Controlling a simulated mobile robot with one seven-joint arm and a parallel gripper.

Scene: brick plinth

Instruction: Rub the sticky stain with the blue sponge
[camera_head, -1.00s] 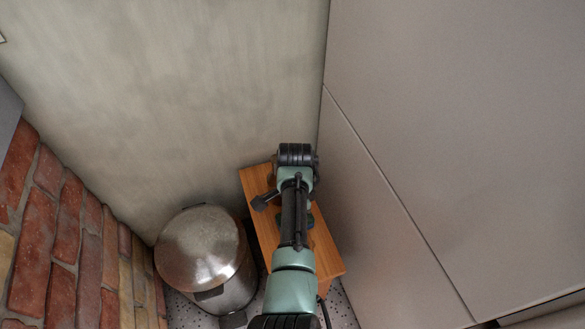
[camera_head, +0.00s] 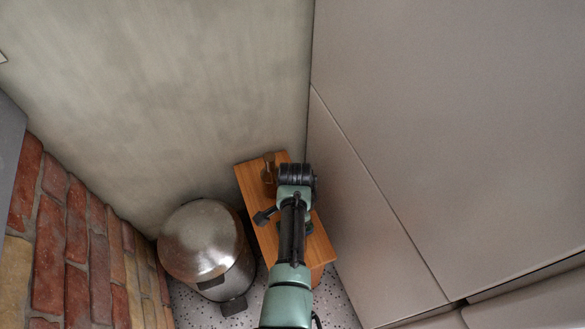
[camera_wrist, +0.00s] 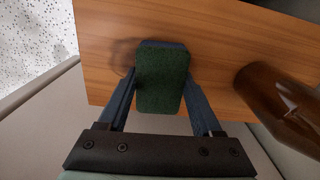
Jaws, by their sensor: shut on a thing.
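My gripper (camera_wrist: 160,95) is shut on the sponge (camera_wrist: 162,82), which shows a dark green face and a thin blue edge in the wrist view. The sponge is over the wooden stand top (camera_wrist: 225,30); I cannot tell whether it touches the wood. A faint darker patch (camera_wrist: 122,53) shows on the wood at the sponge's left side, partly covered by it; I cannot tell if it is the stain or a shadow.
A brown glassy object (camera_head: 268,170) stands on the far end of the stand; it also shows at the right in the wrist view (camera_wrist: 275,95). A metal bin (camera_head: 203,245) is close to the stand's left. A cabinet front (camera_head: 365,220) bounds the right, brick (camera_head: 75,235) the left.

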